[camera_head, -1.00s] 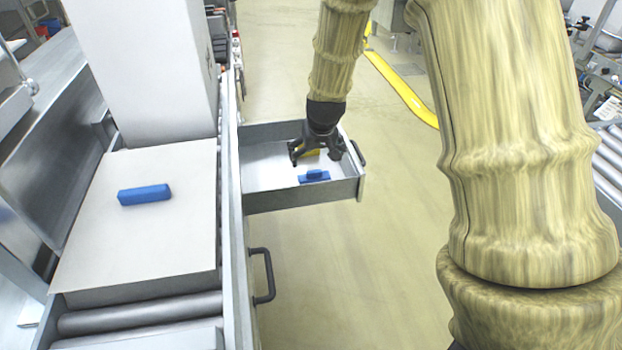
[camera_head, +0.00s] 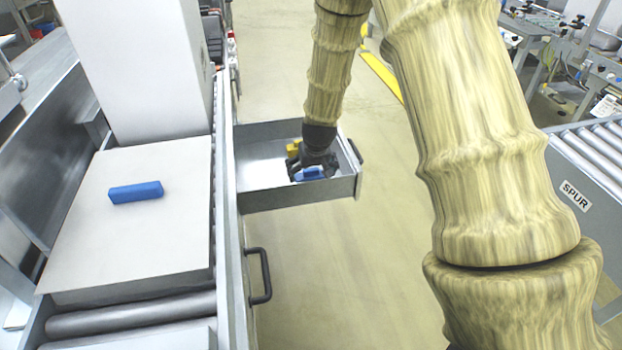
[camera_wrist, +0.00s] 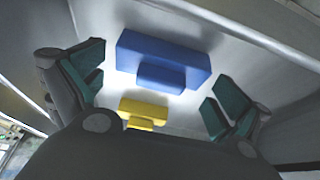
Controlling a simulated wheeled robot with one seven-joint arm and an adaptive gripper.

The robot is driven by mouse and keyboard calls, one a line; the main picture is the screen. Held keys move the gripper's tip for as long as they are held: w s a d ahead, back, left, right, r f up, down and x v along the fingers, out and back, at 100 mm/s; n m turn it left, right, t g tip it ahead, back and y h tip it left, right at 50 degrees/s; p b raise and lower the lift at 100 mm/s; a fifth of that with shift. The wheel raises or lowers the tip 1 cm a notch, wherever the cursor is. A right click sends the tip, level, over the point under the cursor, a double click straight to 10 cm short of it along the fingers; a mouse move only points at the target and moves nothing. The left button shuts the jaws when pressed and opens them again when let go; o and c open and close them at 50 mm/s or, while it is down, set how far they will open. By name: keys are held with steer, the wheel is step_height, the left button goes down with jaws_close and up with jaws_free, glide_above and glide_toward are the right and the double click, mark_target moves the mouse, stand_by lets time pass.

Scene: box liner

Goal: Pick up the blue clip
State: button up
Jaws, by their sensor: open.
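The blue clip (camera_head: 310,173) lies in the open drawer (camera_head: 290,194), near its front right part. It also shows in the wrist view (camera_wrist: 165,60) as a long blue block with a smaller raised block on it. My gripper (camera_head: 312,170) is down inside the drawer, directly over the clip and partly hiding it. In the wrist view my gripper's fingers (camera_wrist: 158,95) are apart, one on each side of the clip, with gaps to it. Whether the fingertips reach down to the clip's height is hard to tell.
A yellow clip (camera_head: 293,148) lies behind the blue one in the drawer, and it shows in the wrist view (camera_wrist: 143,112). The drawer's walls stand close around my gripper. A blue bar (camera_head: 136,192) lies on a pale box (camera_head: 130,245) to the left.

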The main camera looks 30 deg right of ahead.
steer(key=shift+w+f, duration=0.1)
steer(key=shift+f, duration=0.15)
steer(key=c, duration=0.6)
steer(key=shift+c, duration=0.2)
steer(key=shift+r, duration=0.1)
step_height(320, 180, up, 10)
steer(key=p, duration=0.2)
steer(key=shift+r+p, duration=0.25)
steer(key=shift+p, duration=0.05)
step_height(320, 180, up, 14)
steer(key=p, duration=1.2)
steer(key=shift+f, duration=0.25)
step_height(320, 180, up, 8)
steer(key=p, duration=0.7)
glide_above(311, 169)
step_height(311, 169, up, 6)
steer(key=p, duration=0.4)
steer(key=shift+p, duration=0.35)
